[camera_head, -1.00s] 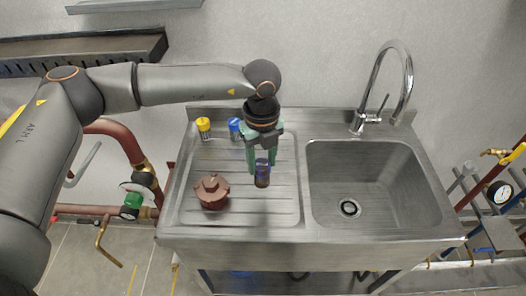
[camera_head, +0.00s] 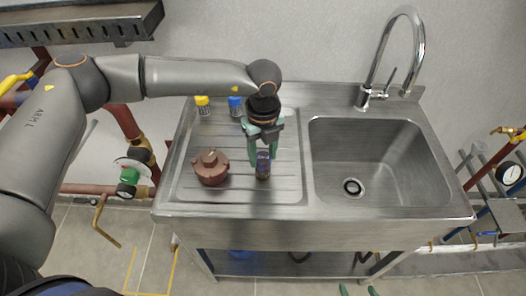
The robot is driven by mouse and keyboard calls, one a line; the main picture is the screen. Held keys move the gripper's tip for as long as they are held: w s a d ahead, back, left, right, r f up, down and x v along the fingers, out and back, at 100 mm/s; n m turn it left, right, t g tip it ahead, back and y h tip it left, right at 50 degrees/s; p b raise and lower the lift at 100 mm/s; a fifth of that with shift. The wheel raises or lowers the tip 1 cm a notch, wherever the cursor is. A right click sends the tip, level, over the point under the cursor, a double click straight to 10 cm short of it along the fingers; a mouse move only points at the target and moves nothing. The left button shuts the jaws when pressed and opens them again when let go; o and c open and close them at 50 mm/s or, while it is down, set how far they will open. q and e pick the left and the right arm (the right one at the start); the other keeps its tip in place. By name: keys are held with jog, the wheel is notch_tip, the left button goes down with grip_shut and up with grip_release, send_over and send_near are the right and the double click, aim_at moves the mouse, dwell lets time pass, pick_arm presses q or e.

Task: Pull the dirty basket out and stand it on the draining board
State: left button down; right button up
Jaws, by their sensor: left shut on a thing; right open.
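A small dark cylinder with blue at its upper part, which looks like the dirty basket (camera_head: 263,170), stands upright over the ribbed draining board (camera_head: 285,195). My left gripper (camera_head: 262,155) is shut on its upper part from above. I cannot tell whether its foot touches the board. A red-brown round cap with a raised middle (camera_head: 210,168) sits on the board just left of the basket. Green fingertips of my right gripper (camera_head: 358,290) show apart at the bottom edge, empty, in front of the sink unit. The rest of that gripper is out of view.
A yellow-topped jar (camera_head: 202,106) and a blue-topped jar (camera_head: 235,106) stand at the board's back edge. The sink basin (camera_head: 370,160) and tall tap (camera_head: 385,60) are to the right. Red pipework (camera_head: 110,188) runs at the left. The board's front right is clear.

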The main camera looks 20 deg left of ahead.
pick_arm(q)
jog(key=shift+c, duration=1.2)
grip_release()
jog(key=shift+r+p, duration=2)
jog(key=shift+r, duration=1.55)
notch_tip(320, 180, up, 2)
